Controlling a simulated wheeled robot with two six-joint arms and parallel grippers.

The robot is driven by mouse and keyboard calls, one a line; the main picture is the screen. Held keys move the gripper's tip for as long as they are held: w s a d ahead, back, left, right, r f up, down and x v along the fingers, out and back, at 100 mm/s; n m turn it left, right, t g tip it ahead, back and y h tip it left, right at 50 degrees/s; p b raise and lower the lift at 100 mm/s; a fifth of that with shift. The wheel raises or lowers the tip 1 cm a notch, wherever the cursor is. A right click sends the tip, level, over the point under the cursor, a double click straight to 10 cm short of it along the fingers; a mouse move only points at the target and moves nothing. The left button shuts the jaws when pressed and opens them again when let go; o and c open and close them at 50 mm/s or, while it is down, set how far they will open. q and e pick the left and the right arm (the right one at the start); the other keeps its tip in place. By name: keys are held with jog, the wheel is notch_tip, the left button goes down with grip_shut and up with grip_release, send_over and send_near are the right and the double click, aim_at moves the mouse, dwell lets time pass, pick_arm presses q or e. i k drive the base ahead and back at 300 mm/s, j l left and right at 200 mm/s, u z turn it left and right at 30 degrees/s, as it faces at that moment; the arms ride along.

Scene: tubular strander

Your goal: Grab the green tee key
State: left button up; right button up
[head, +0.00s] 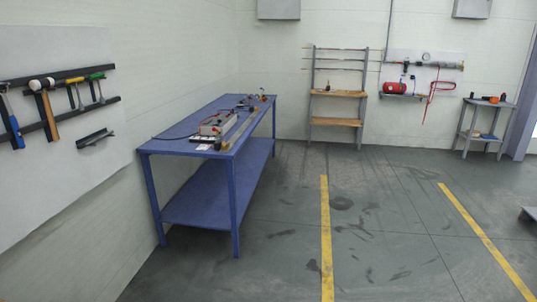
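The green tee key (96,77) hangs on the wall rack at the left of the head view, the rightmost tool in the row. It has a green cross handle at the top and a thin grey shank pointing down. A similar yellow-handled tool (74,81) hangs just left of it. Neither of my grippers is in view.
A mallet (46,110) and a blue-handled hammer (11,122) hang farther left. A small dark tray (95,138) sits below on the panel. A blue workbench (180,147) with equipment stands along the wall. Floor with yellow lines (325,235) is open to the right.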

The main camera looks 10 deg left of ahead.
aim_at(102, 100)
jog(key=i+u, duration=0.1)
jog(key=i, duration=0.7)
jog(key=i+l+u, duration=0.15)
jog(key=i, duration=0.7)
